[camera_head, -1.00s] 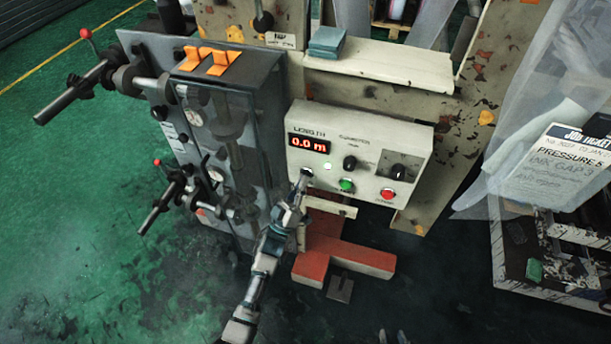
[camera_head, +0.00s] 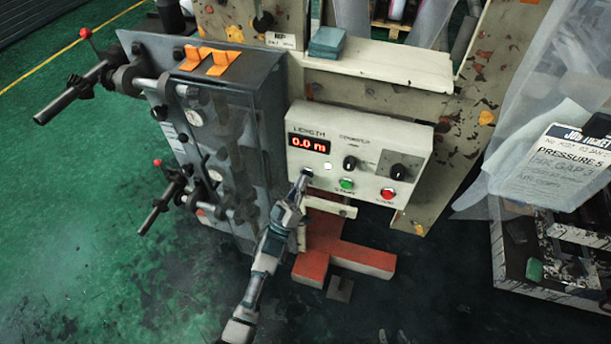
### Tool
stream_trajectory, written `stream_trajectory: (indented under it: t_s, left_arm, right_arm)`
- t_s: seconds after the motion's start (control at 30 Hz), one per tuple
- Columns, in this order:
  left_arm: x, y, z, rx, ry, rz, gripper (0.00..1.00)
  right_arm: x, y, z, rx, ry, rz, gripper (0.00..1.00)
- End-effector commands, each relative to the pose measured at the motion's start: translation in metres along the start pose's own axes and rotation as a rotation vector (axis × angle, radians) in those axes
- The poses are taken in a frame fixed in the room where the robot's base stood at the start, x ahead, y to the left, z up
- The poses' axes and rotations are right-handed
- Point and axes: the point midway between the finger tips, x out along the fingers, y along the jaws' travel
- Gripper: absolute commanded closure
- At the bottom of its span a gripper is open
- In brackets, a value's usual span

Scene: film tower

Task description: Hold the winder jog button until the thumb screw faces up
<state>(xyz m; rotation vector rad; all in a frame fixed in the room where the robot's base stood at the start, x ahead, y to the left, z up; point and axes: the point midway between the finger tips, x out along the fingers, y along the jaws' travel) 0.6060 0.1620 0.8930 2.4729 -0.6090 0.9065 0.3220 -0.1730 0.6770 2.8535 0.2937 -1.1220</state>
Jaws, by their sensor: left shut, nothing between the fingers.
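The pale control panel (camera_head: 370,150) faces me with a red display (camera_head: 308,144) reading 0.0 m. My left gripper (camera_head: 305,176) is shut, with its tip at the panel's lower left, where it covers whatever button sits there. I cannot tell whether that button is pressed in. A small lit white lamp (camera_head: 328,165), a green button (camera_head: 346,184), a red button (camera_head: 388,194) and two black knobs (camera_head: 350,162) are on the same panel. The winder has two shafts, an upper one (camera_head: 75,92) and a lower one (camera_head: 162,206), each with a small red-tipped screw. The upper red tip (camera_head: 86,33) points upward. My right gripper is not in view.
A grey cabinet (camera_head: 262,100) with orange clips (camera_head: 210,60) stands left of the panel. A red-orange foot (camera_head: 345,258) lies below it. A job ticket (camera_head: 565,165) hangs at the right above a cluttered cart (camera_head: 545,262). Green floor is open at the left.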

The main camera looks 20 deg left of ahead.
Motion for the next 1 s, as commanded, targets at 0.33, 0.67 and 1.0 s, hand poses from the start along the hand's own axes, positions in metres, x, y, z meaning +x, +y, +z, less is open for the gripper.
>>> stream_trajectory:
  t_s: [0.33, 0.67, 1.0]
  left_arm:
    - [0.0000, -0.0003, 0.0001, 0.000, -0.001, -0.001, 1.00]
    - [0.0000, -0.0003, 0.0001, 0.000, -0.001, -0.001, 1.00]
    - [-0.0065, 0.0056, -0.0066, 0.000, 0.000, 0.000, 1.00]
  right_arm:
    - [-0.0001, 0.0000, -0.0001, 0.000, 0.000, 0.000, 0.60]
    - [-0.0001, 0.0000, 0.0001, 0.000, 0.000, 0.000, 0.60]
    - [-0.0072, -0.0001, -0.0085, -0.002, 0.010, 0.001, 0.60]
